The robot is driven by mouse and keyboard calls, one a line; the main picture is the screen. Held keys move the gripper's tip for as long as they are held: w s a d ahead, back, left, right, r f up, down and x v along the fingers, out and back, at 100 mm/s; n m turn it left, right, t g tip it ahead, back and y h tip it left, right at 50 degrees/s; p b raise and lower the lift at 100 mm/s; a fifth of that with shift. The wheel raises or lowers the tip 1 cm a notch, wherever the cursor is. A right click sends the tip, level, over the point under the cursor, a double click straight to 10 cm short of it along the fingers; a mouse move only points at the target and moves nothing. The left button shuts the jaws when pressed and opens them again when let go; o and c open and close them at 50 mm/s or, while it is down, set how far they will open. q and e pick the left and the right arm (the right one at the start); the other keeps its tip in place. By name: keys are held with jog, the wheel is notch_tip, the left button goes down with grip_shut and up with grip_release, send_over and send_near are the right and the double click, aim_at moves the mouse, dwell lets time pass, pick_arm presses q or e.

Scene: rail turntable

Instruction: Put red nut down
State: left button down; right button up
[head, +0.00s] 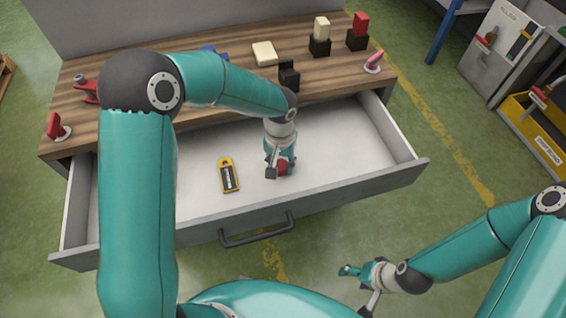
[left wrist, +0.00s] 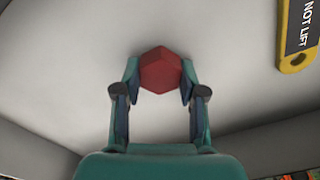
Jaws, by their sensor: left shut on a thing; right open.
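The red nut (head: 284,168) is a small red block, mostly covered by my left gripper in the head view. In the left wrist view the red nut (left wrist: 161,70) shows between the fingertips. My left gripper (head: 281,166) is shut on it, inside the open drawer, low over the drawer floor (head: 330,140). I cannot tell whether the nut touches the floor. My right gripper (head: 357,284) is open and empty, outside the drawer at the lower right of the head view.
A yellow tag (head: 228,175) lies in the drawer left of my left gripper; it also shows in the left wrist view (left wrist: 297,35). The drawer front (head: 330,192) and side walls surround the space. Several blocks stand on the wooden worktop (head: 215,110) behind. The drawer's right part is clear.

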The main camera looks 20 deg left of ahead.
aim_at(281, 165)
pick_arm(q)
jog(key=c, duration=0.7)
grip_release()
jog(key=shift+o, duration=0.2)
jog(key=shift+r, duration=0.1)
notch_tip(281, 165, up, 12)
jog(key=p, duration=0.1)
jog(key=shift+p, duration=0.3)
